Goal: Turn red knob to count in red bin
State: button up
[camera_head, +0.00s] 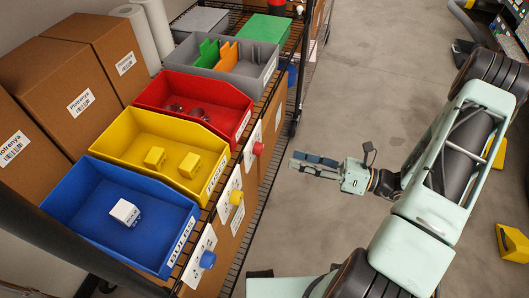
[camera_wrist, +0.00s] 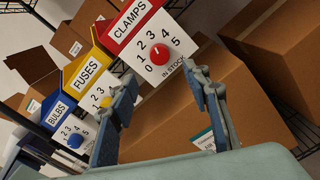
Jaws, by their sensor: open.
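The red bin (camera_head: 190,103), labelled CLAMPS, sits on the wire rack with what look like two small grey-brown pieces inside; their exact count is hard to tell. The red knob (camera_head: 258,148) is on the white panel below it. In the wrist view, the red knob (camera_wrist: 159,54) sits on a dial numbered 0 to 5 marked IN STOCK; its pointer is too small to read surely. My gripper (camera_head: 300,161) is open and empty, right of the red knob and apart from it. In the wrist view, my gripper's (camera_wrist: 163,82) fingers stand wide apart, with the knob beyond them.
A yellow bin (camera_head: 127,150) with two yellow blocks and a blue bin (camera_head: 85,205) with a white block stand nearer, with yellow (camera_head: 235,197) and blue (camera_head: 207,260) knobs. A grey bin (camera_head: 262,77) stands beyond.

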aim_at(259, 149)
jog(key=x, duration=0.9)
jog(key=shift+a+b, duration=0.3)
jog(key=c, duration=1.2)
jog(key=shift+o, duration=0.2)
jog(key=shift+w+f+n, duration=0.1)
jog(key=shift+n, duration=0.3)
jog(key=shift+n+b, duration=1.2)
jog(key=shift+n, duration=2.3)
